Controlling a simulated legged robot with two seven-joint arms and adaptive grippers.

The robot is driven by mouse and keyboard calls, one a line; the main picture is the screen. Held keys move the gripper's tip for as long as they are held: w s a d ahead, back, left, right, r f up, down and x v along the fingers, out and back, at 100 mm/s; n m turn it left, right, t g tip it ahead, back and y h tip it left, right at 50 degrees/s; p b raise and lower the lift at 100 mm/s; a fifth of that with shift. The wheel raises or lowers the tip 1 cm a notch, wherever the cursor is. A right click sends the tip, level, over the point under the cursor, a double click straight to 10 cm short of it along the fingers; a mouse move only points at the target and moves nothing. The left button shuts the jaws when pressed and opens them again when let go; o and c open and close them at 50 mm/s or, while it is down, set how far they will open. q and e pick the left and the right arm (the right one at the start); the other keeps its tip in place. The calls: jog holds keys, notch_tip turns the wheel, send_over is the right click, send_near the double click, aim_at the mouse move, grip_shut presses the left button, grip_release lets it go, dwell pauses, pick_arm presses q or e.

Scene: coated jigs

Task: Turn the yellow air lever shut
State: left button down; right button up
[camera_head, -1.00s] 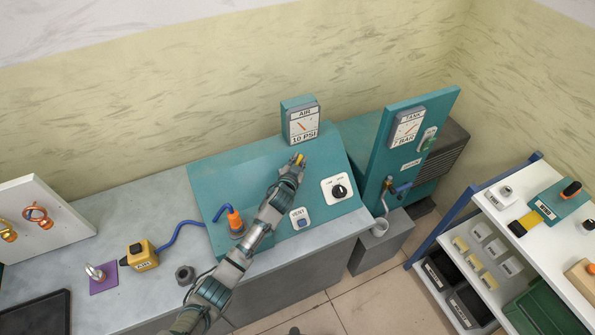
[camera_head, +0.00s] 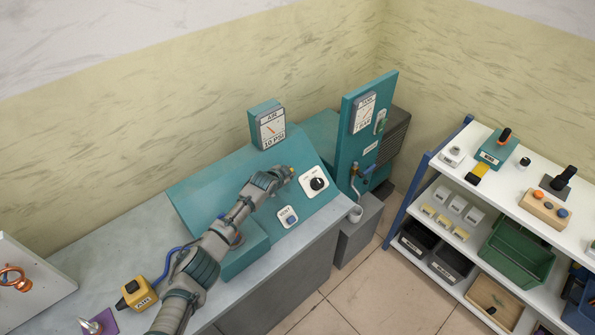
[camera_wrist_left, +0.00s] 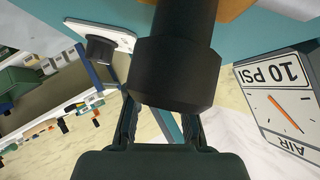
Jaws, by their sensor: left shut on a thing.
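The yellow air lever (camera_head: 292,172) shows only as a small yellow-orange tip on the sloped teal panel (camera_head: 215,180), below the AIR gauge (camera_head: 271,128). My left gripper (camera_head: 284,174) is at the lever and hides most of it. In the left wrist view a thick black grip (camera_wrist_left: 175,70) stands between my left fingers, with a yellow-orange part at the top edge. The left gripper is shut on this lever. The AIR gauge also shows upside down in the wrist view (camera_wrist_left: 285,100), its label 10 PSI. My right gripper is out of view.
A black selector knob (camera_head: 318,184) sits just right of my left gripper. A VENT button (camera_head: 290,219) is lower on the panel. A tank panel (camera_head: 352,125) stands to the right, then a white shelf unit (camera_head: 455,174). A yellow AIR box (camera_head: 138,293) lies at the front left.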

pick_arm(q)
jog(key=shift+s+d, duration=0.1)
jog(key=shift+d, duration=0.25)
jog(key=shift+a+h, duration=0.1)
jog(key=shift+h, duration=0.2)
jog(key=shift+a+f, duration=0.2)
jog(key=shift+a, duration=0.2)
jog(key=shift+d, duration=0.1)
jog(key=c, duration=1.2)
grip_release()
jog(key=shift+d, duration=0.15)
jog(key=shift+o, duration=0.8)
jog(key=shift+d, duration=0.1)
jog(key=shift+r, duration=0.1)
jog(key=shift+s+a+r, duration=0.1)
jog(key=shift+a+r, duration=0.05)
jog(key=shift+a, duration=0.15)
jog(key=v, duration=1.1)
jog(key=shift+d, duration=0.2)
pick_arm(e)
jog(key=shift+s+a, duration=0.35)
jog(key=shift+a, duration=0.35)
